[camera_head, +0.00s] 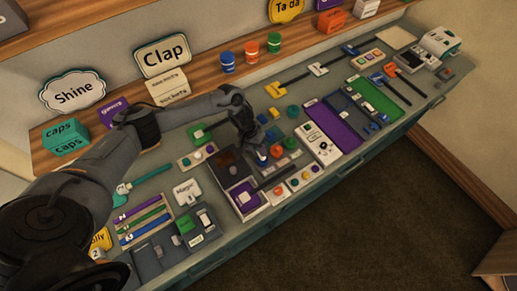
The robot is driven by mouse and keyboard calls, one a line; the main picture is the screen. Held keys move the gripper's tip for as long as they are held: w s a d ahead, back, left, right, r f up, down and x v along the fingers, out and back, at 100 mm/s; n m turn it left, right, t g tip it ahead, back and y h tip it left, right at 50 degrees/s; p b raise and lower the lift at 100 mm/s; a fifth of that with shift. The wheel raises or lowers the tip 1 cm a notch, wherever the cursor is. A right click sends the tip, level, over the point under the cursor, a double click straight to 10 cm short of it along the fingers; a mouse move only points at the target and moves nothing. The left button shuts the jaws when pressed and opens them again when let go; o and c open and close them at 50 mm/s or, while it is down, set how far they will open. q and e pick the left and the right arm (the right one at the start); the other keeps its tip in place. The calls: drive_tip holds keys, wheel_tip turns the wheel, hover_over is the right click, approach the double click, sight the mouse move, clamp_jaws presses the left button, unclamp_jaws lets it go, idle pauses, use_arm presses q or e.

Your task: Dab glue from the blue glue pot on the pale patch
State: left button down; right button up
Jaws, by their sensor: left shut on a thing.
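My left gripper (258,153) reaches in from the left and points down over the middle of the workbench. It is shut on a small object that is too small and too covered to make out. A blue pot (227,62) stands upright on the wooden shelf, left of an orange pot and a green pot; I cannot read its label. It is behind my left gripper and apart from it. A pale beige patch (397,38) lies flat at the far right of the bench; I cannot tell if it is the task's patch. My right gripper is out of view.
The workbench (160,186) is crowded with small trays, knobs and blocks. An orange pot (251,50) and a green pot (274,43) share the shelf (205,76). A purple mat (332,121) and a green mat (378,97) lie to the right. The air above the bench is mostly free.

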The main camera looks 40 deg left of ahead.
use_arm(q)
drive_tip(key=shift+f, duration=0.45)
idle(1.5)
drive_tip(key=shift+f, duration=0.1)
idle(0.5)
wheel_tip(320, 180, up, 5)
drive_tip(key=p, duration=0.5)
drive_tip(key=shift+f, duration=0.15)
drive_tip(key=shift+r+p, duration=1.25)
drive_tip(key=shift+p, duration=0.35)
